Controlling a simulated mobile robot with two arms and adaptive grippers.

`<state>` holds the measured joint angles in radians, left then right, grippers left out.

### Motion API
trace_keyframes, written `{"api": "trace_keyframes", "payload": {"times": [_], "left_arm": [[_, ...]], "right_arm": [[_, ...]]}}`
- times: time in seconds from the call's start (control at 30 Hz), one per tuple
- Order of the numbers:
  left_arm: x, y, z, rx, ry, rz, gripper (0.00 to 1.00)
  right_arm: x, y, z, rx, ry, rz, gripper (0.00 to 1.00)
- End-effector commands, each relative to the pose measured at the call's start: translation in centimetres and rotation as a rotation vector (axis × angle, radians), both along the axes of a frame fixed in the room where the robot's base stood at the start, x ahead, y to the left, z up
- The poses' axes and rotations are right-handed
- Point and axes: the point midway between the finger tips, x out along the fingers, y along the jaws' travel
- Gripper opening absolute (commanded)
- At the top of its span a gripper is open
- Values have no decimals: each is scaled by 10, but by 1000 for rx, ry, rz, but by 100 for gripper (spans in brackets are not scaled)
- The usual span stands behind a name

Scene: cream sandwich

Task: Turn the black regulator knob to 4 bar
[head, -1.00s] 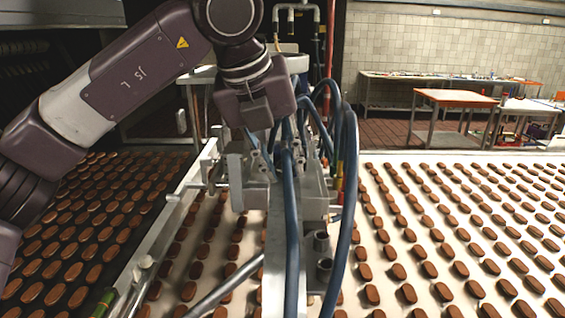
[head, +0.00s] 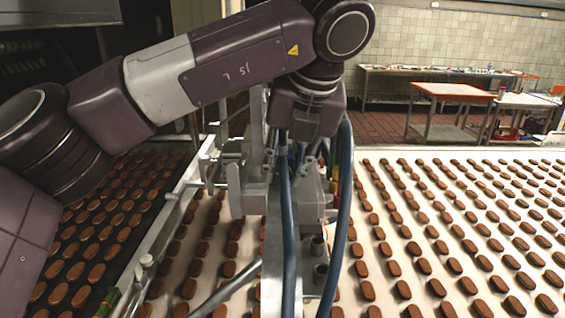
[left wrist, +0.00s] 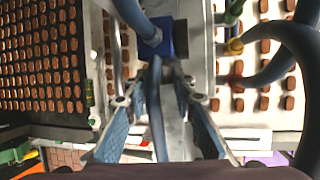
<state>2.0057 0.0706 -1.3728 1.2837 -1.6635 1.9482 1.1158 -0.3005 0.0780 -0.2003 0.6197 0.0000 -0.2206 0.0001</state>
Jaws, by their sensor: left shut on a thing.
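My left gripper (left wrist: 154,70) is shut, its two blue-padded fingers converging on a blue hose (left wrist: 157,120) that runs between them. Just beyond the tips is a blue block (left wrist: 158,35) with a dark part on its right side. I cannot make out a black regulator knob or a pressure scale in either view. In the head view the left gripper (head: 306,118) points down at the hoses and metal fittings of the machine (head: 255,190), and its fingertips are hidden. My right gripper is not in view.
Blue hoses (head: 343,190) hang close to the left gripper. Conveyors with rows of brown biscuits lie on both sides, a dark one (head: 130,175) at left and a white one (head: 450,215) at right. Orange-topped tables (head: 455,89) stand at the back right.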

Motion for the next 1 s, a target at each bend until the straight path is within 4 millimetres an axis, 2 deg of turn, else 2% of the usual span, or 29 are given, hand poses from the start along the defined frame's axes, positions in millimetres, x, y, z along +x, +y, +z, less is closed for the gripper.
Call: {"api": "trace_keyframes", "payload": {"times": [0.33, 0.83, 0.87, 1.0], "left_arm": [[0, -3, 1, 138, -3, 0, 0], [1, -3, 0, 157, -4, 0, 0], [1, -3, 0, 157, -4, 0, 26], [1, -3, 0, 157, -3, 0, 41]], "right_arm": [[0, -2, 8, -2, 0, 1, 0], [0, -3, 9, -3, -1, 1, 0], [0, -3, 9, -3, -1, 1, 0], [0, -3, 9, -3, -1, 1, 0]]}}
